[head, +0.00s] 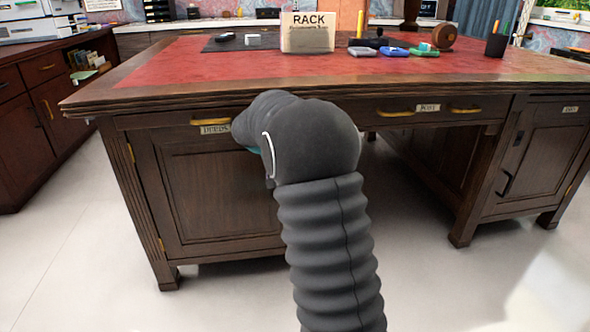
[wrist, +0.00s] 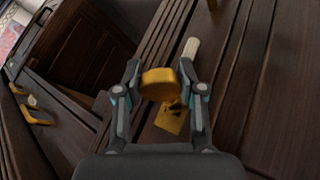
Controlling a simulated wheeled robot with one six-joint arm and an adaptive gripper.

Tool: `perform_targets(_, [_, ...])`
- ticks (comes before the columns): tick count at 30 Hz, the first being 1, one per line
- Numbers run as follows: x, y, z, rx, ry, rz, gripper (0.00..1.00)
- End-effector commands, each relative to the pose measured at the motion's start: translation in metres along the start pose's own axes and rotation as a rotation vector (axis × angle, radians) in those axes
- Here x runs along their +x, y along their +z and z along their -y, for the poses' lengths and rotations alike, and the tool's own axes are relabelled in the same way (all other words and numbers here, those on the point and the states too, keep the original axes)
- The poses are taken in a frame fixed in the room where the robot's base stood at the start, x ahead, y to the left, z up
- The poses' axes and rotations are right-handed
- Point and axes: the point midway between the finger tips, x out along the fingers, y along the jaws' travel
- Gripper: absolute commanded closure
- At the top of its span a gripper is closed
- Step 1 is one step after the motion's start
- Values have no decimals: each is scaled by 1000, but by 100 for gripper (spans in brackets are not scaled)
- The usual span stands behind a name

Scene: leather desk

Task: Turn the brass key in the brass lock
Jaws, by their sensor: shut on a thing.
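The brass key (wrist: 158,86) shows its broad round bow in the wrist view, between the two fingers. My gripper (wrist: 159,72) is shut on this bow from both sides. The brass lock (wrist: 171,118) is a plate on the dark wooden front just behind and below the key. The key's shaft is mostly hidden by its bow, so I cannot tell how deep it sits. In the head view my arm reaches the desk's left drawer front, and it hides the key, the lock and most of my gripper.
The left drawer has a brass handle (head: 210,122) and a label (head: 215,129). The red-topped desk (head: 200,65) overhangs the drawer fronts. On top stand a rack box (head: 307,40), a pen cup (head: 496,46) and several small items. Floor is clear before the desk.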

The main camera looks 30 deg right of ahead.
Motion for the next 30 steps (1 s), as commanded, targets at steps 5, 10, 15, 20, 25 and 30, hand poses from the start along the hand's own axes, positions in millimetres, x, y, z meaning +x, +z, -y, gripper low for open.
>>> perform_targets(5, [0, -1, 0, 0, 0, -1, 91])
perform_targets(10, [1, 0, 1, -9, 15, -9, 92])
perform_targets(15, [2, 1, 1, -39, 82, -42, 91])
perform_targets(20, [1, 0, -1, -87, 191, -95, 91])
perform_targets(25, [1, -2, -2, -97, 219, -111, 91])
perform_targets(30, [1, -1, -2, -97, 219, -110, 91])
